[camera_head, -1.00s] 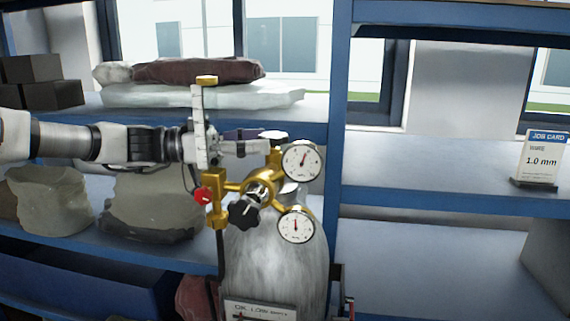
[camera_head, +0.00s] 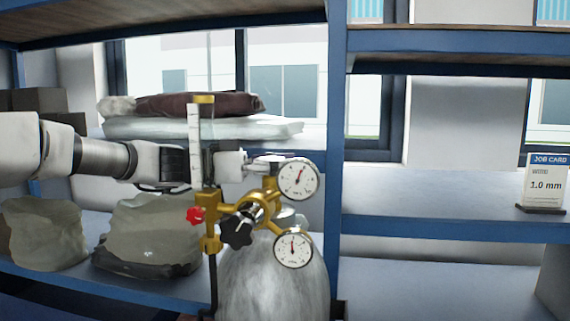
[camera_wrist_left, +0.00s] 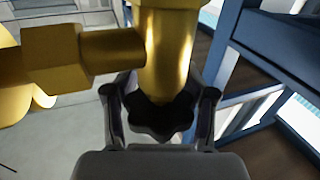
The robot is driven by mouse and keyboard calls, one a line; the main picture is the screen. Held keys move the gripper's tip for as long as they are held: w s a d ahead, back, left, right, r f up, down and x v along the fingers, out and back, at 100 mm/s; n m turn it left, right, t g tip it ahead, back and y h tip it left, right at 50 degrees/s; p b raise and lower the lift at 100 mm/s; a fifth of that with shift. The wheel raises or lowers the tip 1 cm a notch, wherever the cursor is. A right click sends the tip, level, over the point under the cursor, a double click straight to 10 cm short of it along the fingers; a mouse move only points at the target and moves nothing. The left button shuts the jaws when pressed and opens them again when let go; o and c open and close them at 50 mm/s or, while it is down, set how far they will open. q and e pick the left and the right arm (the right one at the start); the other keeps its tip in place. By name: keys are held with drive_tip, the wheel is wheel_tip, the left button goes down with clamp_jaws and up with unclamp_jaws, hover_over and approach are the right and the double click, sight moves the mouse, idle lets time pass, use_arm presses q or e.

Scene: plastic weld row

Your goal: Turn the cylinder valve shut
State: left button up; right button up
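The grey gas cylinder (camera_head: 268,275) stands in the middle of the head view, with a brass regulator (camera_head: 258,201) and two gauges at its top. The cylinder valve's handwheel (camera_head: 275,158) is at the top, just left of the upper gauge. My left gripper (camera_head: 252,162) reaches it from the left, partly hidden behind the flowmeter tube. In the left wrist view, a dark lobed handwheel (camera_wrist_left: 160,118) on a brass stem lies between my fingers, one on each side. The fingers stand apart; whether they touch the wheel is unclear. My right gripper is out of view.
A flowmeter tube (camera_head: 194,133) stands in front of my left wrist. A red knob (camera_head: 195,215) and a black knob (camera_head: 238,232) sit on the regulator. Blue shelving (camera_head: 450,226) with a job card (camera_head: 543,184) stands right; bags lie on the left shelves.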

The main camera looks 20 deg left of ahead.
use_arm(q)
drive_tip(key=shift+w+d+f, duration=0.1)
drive_tip(key=shift+f, duration=0.05)
drive_tip(key=shift+c, duration=0.2)
